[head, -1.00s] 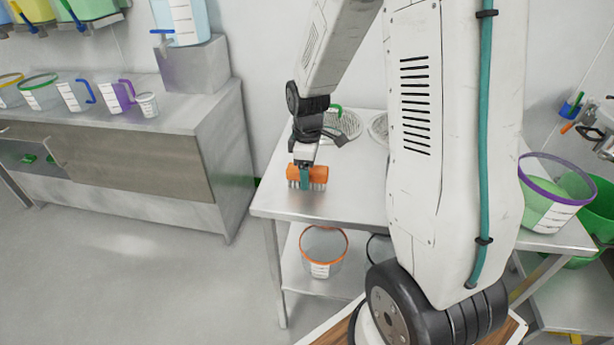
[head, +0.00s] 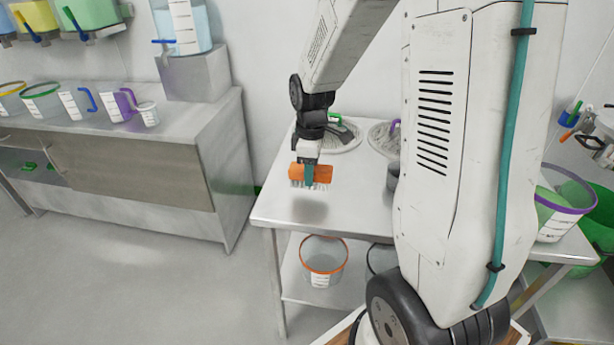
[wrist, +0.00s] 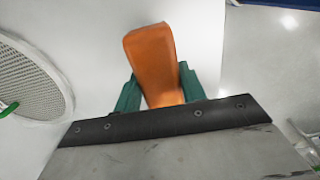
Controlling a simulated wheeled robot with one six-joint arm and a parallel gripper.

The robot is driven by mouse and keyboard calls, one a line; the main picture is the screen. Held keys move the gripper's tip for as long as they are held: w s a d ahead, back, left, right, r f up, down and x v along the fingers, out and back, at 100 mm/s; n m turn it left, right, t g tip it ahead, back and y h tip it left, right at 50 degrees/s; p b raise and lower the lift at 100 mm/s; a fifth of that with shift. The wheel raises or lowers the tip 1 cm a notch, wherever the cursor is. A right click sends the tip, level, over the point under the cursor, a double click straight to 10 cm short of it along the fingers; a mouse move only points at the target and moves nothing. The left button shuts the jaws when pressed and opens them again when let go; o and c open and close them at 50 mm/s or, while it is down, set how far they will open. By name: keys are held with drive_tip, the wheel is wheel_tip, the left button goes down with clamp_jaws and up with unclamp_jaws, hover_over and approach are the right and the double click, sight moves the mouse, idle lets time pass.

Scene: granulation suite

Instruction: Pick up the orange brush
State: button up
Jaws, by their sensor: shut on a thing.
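The orange brush (head: 320,173) is held by my gripper (head: 308,176) above the left part of the steel table, bristles pointing down. A soft shadow lies on the table beneath it, and the brush looks clear of the surface. In the wrist view the orange back of the brush (wrist: 153,62) sits between the two green fingers of my gripper (wrist: 158,92). The fingers are shut on it. The bristles are hidden in the wrist view.
The steel table (head: 275,213) has round mesh sieves (head: 345,140) at the back and a grey container (head: 393,176) to the right. An orange-rimmed bucket (head: 323,262) stands on the lower shelf. A counter (head: 190,125) with several jugs stands left, across open floor.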

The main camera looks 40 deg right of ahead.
drive_tip(key=s+d+r, duration=0.1)
drive_tip(key=s+d, duration=0.2)
drive_tip(key=s, duration=1.1)
drive_tip(key=shift+s+d+r, duration=0.15)
drive_tip(key=shift+s+d, duration=0.15)
